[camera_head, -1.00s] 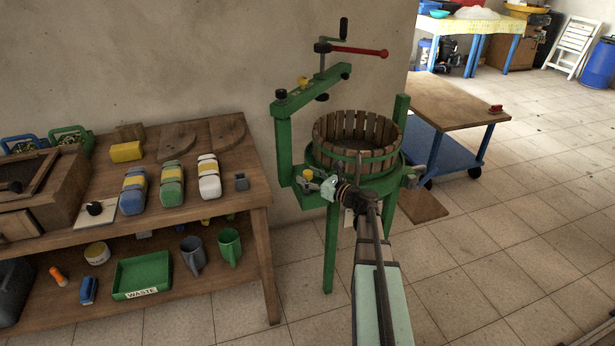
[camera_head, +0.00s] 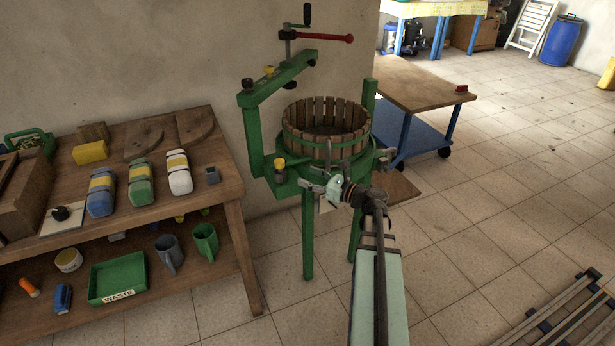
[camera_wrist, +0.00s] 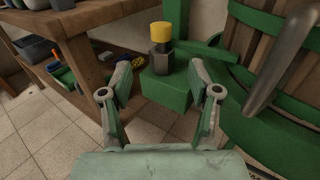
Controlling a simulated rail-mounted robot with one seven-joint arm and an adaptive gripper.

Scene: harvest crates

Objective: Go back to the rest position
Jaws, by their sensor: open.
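My gripper (camera_wrist: 160,95) is open and empty in the wrist view, its two fingers spread apart. Beyond the fingertips is a yellow-topped dark knob (camera_wrist: 161,47) on a green block of the press frame; nothing lies between the fingers. In the head view my gripper (camera_head: 322,185) is small, in front of the green press (camera_head: 290,187). The press has a slatted wooden basket (camera_head: 326,127) and a crank with a red handle (camera_head: 333,38) on its swing arm above. The same yellow knob shows in the head view (camera_head: 280,163), just left of my gripper.
A wheeled cart (camera_head: 415,84) stands behind the press at right. Slatted dark bars (camera_head: 560,315) lie at lower right.

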